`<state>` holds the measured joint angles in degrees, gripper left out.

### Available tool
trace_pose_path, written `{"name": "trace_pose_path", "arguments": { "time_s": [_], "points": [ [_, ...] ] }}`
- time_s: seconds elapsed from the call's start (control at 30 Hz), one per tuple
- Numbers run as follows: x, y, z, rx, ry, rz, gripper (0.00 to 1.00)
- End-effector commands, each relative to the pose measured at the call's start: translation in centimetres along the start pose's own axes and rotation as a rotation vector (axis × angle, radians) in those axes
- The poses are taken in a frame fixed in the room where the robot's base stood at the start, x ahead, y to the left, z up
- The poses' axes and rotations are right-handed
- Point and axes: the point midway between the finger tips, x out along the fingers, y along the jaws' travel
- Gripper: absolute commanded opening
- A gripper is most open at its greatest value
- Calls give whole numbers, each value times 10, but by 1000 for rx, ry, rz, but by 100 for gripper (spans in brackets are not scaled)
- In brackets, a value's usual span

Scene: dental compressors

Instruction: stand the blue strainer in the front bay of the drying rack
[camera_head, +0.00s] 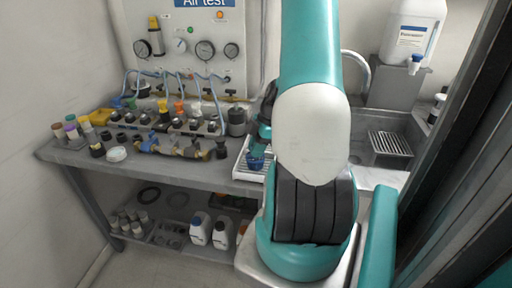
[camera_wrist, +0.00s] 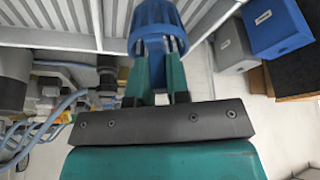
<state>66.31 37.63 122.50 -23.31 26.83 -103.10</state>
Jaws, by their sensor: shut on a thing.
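The blue strainer (camera_wrist: 155,16) is at the top of the wrist view, a ribbed round blue piece. My gripper (camera_wrist: 157,48) is shut on it, with teal fingers on either side of its near end. In the head view the strainer (camera_head: 256,161) shows as a small blue shape at the white drying rack (camera_head: 241,173), beside my arm. The rack's pale slats (camera_wrist: 45,38) also show in the wrist view behind and left of the strainer. I cannot tell whether the strainer touches the rack. My arm hides much of the rack in the head view.
The grey bench (camera_head: 80,157) carries hoses, fittings and several small bottles left of the rack. A gauge panel (camera_head: 195,40) stands behind. A sink (camera_head: 388,145) and a white jug (camera_head: 412,30) are on the right.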

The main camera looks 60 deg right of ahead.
Motion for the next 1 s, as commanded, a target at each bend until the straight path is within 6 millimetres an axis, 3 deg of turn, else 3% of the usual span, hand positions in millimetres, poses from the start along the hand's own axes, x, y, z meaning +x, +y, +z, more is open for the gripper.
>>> {"name": "trace_pose_path", "arguments": {
  "time_s": [0.33,0.37,0.5,0.67,0.77,0.8,1.0],
  "points": [
    [4,0,2,0,0,0,0],
    [4,0,2,0,0,0,19],
    [4,0,2,0,0,0,46],
    [4,0,2,0,0,0,46],
    [4,0,2,0,0,0,28],
    [4,0,2,0,0,0,26],
    [4,0,2,0,0,0,26]
  ]
}}
